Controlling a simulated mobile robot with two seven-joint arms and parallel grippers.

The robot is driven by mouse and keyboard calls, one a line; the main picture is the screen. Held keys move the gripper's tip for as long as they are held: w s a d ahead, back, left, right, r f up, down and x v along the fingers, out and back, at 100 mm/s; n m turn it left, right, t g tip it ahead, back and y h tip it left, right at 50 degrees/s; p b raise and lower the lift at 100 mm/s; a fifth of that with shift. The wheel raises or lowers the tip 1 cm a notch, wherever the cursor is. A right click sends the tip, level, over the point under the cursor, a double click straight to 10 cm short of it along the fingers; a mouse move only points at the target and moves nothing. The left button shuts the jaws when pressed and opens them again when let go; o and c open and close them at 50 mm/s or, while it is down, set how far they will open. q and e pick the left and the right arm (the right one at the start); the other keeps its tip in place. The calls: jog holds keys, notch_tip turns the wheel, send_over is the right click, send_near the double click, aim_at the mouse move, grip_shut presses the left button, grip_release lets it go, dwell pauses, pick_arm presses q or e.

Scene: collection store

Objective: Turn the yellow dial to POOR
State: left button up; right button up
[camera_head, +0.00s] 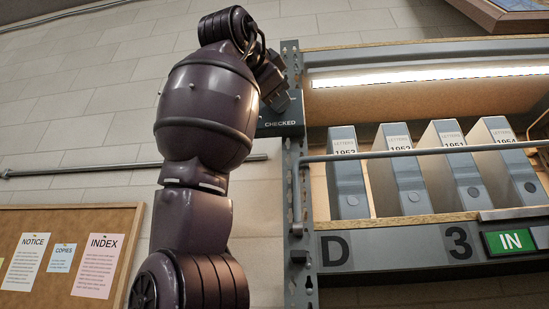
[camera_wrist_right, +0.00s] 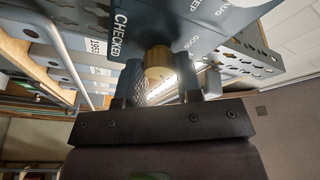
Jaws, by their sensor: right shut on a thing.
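The yellow dial (camera_wrist_right: 157,62) is a brass-coloured round knob on a dark blue-grey panel (camera_wrist_right: 205,18) in the right wrist view. My right gripper (camera_wrist_right: 160,76) has a finger on each side of the dial and is shut on it. Panel lettering reads CHECKED, with a word that looks like GOOD beside the dial; I cannot read POOR or see the pointer. In the head view the right gripper (camera_head: 272,88) is up at the panel (camera_head: 280,124) beside the rack upright, and the dial is hidden. My left gripper is not in view.
A slotted metal upright (camera_head: 294,190) stands right by the panel. A shelf with several grey letter boxes (camera_head: 405,170) and a rail (camera_head: 440,151) across them lies to the right. A noticeboard (camera_head: 70,250) hangs at lower left. Bare wall is at upper left.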

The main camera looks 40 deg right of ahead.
dwell(0.3)
jog(key=o, duration=0.9)
jog(key=shift+o, duration=0.2)
jog(key=shift+a, duration=0.1)
jog(key=b+v, duration=0.1)
jog(key=v, duration=0.9)
jog(key=shift+s+a+b, duration=0.2)
jog(key=shift+a+b, duration=0.15)
